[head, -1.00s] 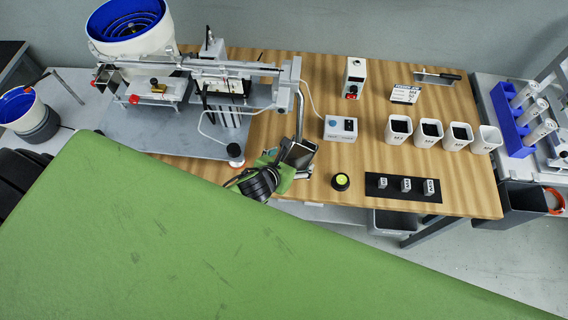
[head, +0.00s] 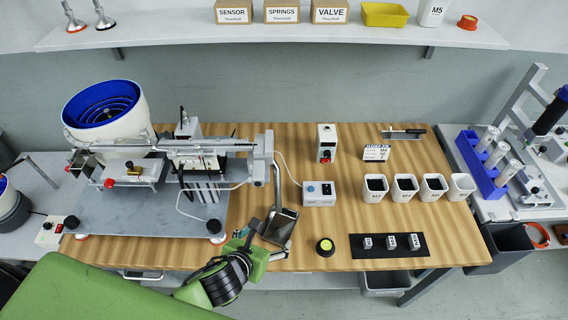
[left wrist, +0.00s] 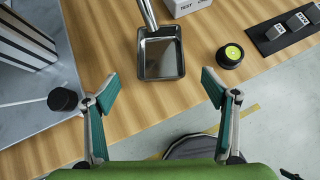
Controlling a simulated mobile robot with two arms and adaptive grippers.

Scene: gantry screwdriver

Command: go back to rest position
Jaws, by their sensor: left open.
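My left gripper (left wrist: 158,92) is open and empty in the left wrist view, its two teal-padded fingers spread apart above the front edge of the wooden table. In the head view my left gripper (head: 246,232) is near the table's front edge, just left of the metal tray (head: 278,226) at the foot of the gantry chute. The tray also shows in the left wrist view (left wrist: 161,58), empty and ahead of the fingers. My green arm comes in from the lower left of the head view. My right gripper is in no view.
The gantry feeder with its white and blue bowl (head: 106,112) stands at the left. A black and yellow button (head: 325,247) and a black mat (head: 390,246) with small blocks lie to the right. White bins (head: 404,187) stand behind. A shelf (head: 150,36) runs along the wall.

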